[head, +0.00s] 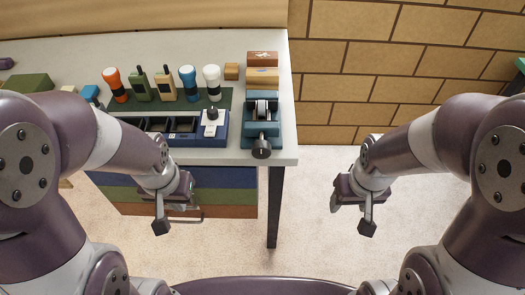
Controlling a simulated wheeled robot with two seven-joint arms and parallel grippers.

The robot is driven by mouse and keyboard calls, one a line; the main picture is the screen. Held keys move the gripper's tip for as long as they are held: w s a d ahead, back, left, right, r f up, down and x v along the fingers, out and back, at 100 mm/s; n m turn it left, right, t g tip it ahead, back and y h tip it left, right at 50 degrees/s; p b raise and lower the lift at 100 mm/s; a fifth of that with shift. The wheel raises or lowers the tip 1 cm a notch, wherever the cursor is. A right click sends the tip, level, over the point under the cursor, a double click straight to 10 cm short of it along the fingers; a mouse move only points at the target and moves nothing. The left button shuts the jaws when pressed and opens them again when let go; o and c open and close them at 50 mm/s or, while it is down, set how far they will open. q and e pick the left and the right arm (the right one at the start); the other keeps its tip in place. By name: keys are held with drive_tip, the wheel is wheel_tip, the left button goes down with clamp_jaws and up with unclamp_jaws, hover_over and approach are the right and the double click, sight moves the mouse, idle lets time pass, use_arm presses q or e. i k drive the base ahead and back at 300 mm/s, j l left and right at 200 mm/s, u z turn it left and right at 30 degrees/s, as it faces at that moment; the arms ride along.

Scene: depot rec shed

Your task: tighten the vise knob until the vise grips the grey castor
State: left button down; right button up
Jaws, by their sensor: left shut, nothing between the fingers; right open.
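The teal vise (260,130) stands at the right end of the workbench, near its front edge. Its dark round knob (261,149) faces forward at the bench edge. The grey castor (262,108) sits between the vise jaws; I cannot tell whether the jaws touch it. My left gripper (161,227) is shut and empty, in front of the bench and below its top, left of the vise. My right gripper (366,229) is open and empty over the floor, right of the bench and well apart from the vise.
The bench top (287,140) holds a blue charger tray (217,141) left of the vise. Several flashlights and radios stand on a green mat (226,97) behind it. Wooden blocks (262,75) sit behind the vise. The floor (315,215) right of the bench is clear.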

sight(261, 149)
drive_tip(key=z, duration=0.95)
drive_tip(key=j+z, duration=0.3)
drive_tip(key=z, duration=0.2)
drive_tip(key=k+j+z, duration=0.15)
drive_tip(key=j+z, duration=0.15)
drive_tip(key=z, duration=0.15)
drive_tip(key=k+j+z, duration=0.1)
drive_tip(key=j+z, duration=0.15)
drive_tip(key=z, duration=0.25)
drive_tip(key=k+j+z, duration=0.2)
drive_tip(key=z, duration=0.25)
drive_tip(key=k+j+z, duration=0.15)
drive_tip(key=k+j, duration=0.15)
drive_tip(key=k, duration=0.15)
drive_tip(key=k+j+z, duration=0.1)
drive_tip(key=k+j, duration=0.15)
drive_tip(key=k, duration=0.25)
